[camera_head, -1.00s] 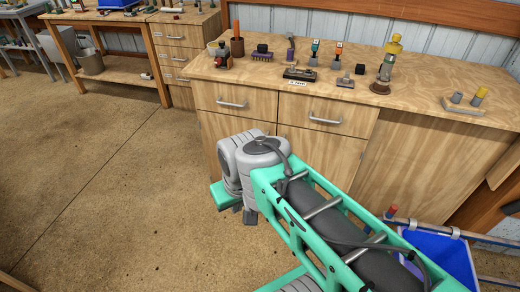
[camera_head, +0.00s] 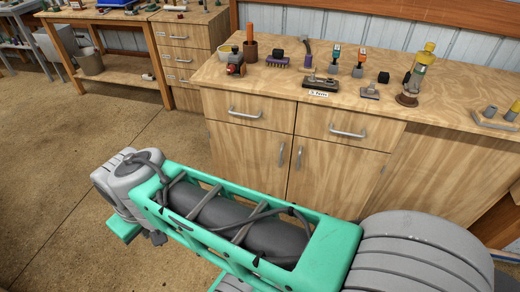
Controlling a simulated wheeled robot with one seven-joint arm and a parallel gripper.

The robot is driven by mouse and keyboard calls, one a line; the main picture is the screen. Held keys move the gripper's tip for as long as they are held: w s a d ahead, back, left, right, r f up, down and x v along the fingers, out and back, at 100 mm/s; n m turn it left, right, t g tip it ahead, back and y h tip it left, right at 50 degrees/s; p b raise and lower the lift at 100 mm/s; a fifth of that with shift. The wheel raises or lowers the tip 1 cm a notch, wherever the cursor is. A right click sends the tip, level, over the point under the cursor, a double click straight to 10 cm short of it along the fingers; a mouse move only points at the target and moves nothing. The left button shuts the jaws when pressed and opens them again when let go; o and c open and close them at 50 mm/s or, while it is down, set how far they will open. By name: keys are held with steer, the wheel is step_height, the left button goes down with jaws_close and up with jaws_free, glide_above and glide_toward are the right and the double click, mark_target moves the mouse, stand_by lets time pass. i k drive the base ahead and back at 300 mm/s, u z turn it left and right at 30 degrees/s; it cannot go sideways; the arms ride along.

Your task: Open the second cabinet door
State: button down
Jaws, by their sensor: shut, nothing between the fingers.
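The wooden cabinet has two lower doors side by side, a left door (camera_head: 243,155) and a right door (camera_head: 335,180). Both look closed. Each has a vertical metal handle near the middle seam, the left door's handle (camera_head: 281,154) and the right door's handle (camera_head: 298,158). My green and grey arm crosses the foreground in front of the cabinet and covers the lower parts of the doors. My gripper cannot be made out; the arm's visible far end is a grey joint at the left, over the floor.
Above the doors are two closed drawers, left (camera_head: 247,107) and right (camera_head: 350,128). The worktop (camera_head: 440,98) carries tools, brushes and a lantern (camera_head: 417,75). A second bench (camera_head: 120,70) stands at the back left. The floor (camera_head: 60,180) left of the cabinet is clear.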

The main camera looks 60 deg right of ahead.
mark_target(337, 180)
steer(key=z, duration=0.1)
steer(key=i, duration=0.75)
steer(key=z, duration=0.85)
steer(key=i, duration=0.4)
steer(key=z, duration=0.45)
